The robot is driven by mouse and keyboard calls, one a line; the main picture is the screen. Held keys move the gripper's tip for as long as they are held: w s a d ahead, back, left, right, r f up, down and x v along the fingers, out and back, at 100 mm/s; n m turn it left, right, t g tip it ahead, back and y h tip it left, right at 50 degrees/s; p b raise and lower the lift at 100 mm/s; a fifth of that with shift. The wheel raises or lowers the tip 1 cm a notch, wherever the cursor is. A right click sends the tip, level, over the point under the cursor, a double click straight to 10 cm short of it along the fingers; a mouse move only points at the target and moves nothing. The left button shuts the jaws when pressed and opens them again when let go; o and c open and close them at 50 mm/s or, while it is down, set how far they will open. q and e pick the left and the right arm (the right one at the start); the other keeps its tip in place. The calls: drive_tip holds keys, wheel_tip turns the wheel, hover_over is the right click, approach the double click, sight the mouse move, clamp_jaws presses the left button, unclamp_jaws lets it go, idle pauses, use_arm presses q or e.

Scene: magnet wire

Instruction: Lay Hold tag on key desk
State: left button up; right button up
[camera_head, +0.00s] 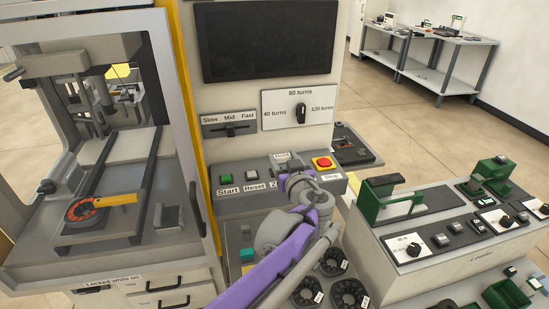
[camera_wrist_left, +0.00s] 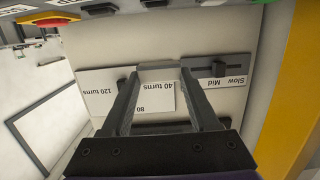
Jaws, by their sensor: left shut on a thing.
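The Hold tag (camera_head: 282,156), a small pale plate with dark lettering, shows at the tip of my left gripper (camera_head: 288,171) in the head view. In the left wrist view the two fingers of my left gripper (camera_wrist_left: 160,75) are closed on it, and a thin pale edge of the tag (camera_wrist_left: 159,66) shows between the fingertips. The key desk (camera_head: 232,206) is the grey sloped panel with keys labelled Start, Reset and Stop. My gripper is over its middle and hides part of it, including a label starting with Z. I cannot tell whether the tag touches the desk. My right gripper is not seen.
A red stop button (camera_head: 322,162) on a yellow base stands just right of the gripper. Behind are the turns dial (camera_head: 300,113) and speed slider (camera_head: 230,129). A green-fitted bench unit (camera_head: 440,245) stands at right, the winding machine (camera_head: 100,205) at left.

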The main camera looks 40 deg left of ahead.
use_arm(q)
drive_tip(key=x, duration=0.3)
drive_tip(key=r+x, duration=0.1)
drive_tip(key=x, duration=0.6)
drive_tip(key=shift+w+a+r, duration=0.1)
drive_tip(key=shift+w+r, duration=0.05)
drive_tip(key=shift+r, duration=0.1)
wheel_tip(320, 180, down, 2)
drive_tip(key=shift+w+f, duration=0.15)
drive_tip(key=shift+f, duration=0.05)
wheel_tip(320, 180, down, 4)
drive_tip(key=shift+f+b, duration=0.15)
drive_tip(key=shift+b, duration=0.35)
drive_tip(key=shift+a+f, duration=0.1)
drive_tip(key=shift+f, duration=0.1)
drive_tip(key=shift+f, duration=0.15)
drive_tip(key=o, duration=1.3)
